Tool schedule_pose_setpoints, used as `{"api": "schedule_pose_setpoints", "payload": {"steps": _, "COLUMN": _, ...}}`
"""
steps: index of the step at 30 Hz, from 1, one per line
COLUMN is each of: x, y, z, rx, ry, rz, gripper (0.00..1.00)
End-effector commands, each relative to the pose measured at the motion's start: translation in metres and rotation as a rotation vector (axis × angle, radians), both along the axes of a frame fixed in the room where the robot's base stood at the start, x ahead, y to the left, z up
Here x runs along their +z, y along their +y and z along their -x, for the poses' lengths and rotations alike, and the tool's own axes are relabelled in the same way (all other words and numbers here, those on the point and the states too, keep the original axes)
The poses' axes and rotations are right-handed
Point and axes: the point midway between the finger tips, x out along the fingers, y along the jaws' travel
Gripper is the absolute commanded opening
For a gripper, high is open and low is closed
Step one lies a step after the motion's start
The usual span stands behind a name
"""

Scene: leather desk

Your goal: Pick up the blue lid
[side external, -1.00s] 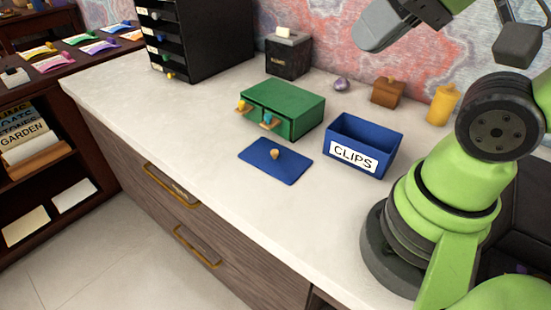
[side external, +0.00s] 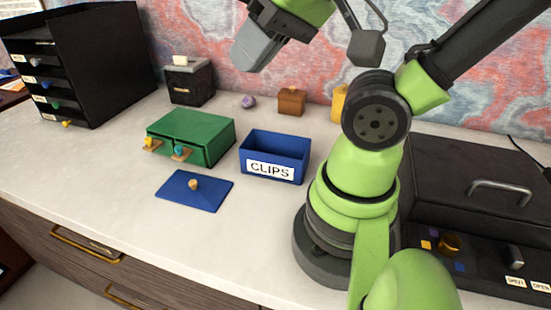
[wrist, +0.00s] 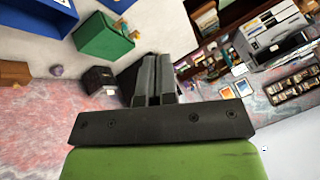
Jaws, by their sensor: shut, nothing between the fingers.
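The blue lid (side external: 208,192), a flat square with a small wooden knob (side external: 194,184), lies flat on the pale desktop. It is in front of the green two-drawer box (side external: 192,135) and left of the open blue CLIPS box (side external: 262,142). My gripper (side external: 245,62) is high above the back of the desk, well away from the lid, shut and empty. In the wrist view its fingers (wrist: 155,75) are together. A blue piece at the top edge there (wrist: 117,4), probably the lid, is mostly cut off.
A black drawer tower (side external: 95,60) stands at the back left. A small dark box (side external: 190,82), a purple round object (side external: 248,102), a wooden block (side external: 291,101) and a yellow bottle (side external: 338,100) stand along the back. Desktop left of the lid is clear.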

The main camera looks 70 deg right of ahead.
Motion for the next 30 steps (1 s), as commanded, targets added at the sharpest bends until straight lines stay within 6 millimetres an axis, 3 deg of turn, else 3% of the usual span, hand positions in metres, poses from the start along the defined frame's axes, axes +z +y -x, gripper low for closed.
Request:
{"api": "schedule_pose_setpoints", "payload": {"steps": 6, "x": 0.0, "y": 0.0, "z": 0.0, "rx": 0.0, "ry": 0.0, "rz": 0.0, "gripper": 0.0}}
{"api": "schedule_pose_setpoints", "payload": {"steps": 13, "x": 0.0, "y": 0.0, "z": 0.0, "rx": 0.0, "ry": 0.0, "rz": 0.0, "gripper": 0.51}}
{"api": "schedule_pose_setpoints", "payload": {"steps": 23, "x": 0.0, "y": -0.001, "z": -0.004, "rx": -0.004, "ry": 0.01, "rz": 0.004, "gripper": 0.51}}
{"api": "schedule_pose_setpoints", "payload": {"steps": 26, "x": -0.003, "y": -0.005, "z": -0.016, "rx": -0.017, "ry": 0.045, "rz": 0.02, "gripper": 0.51}}
{"api": "schedule_pose_setpoints", "payload": {"steps": 30, "x": -0.016, "y": -0.014, "z": -0.051, "rx": -0.046, "ry": 0.128, "rz": 0.061, "gripper": 0.51}}
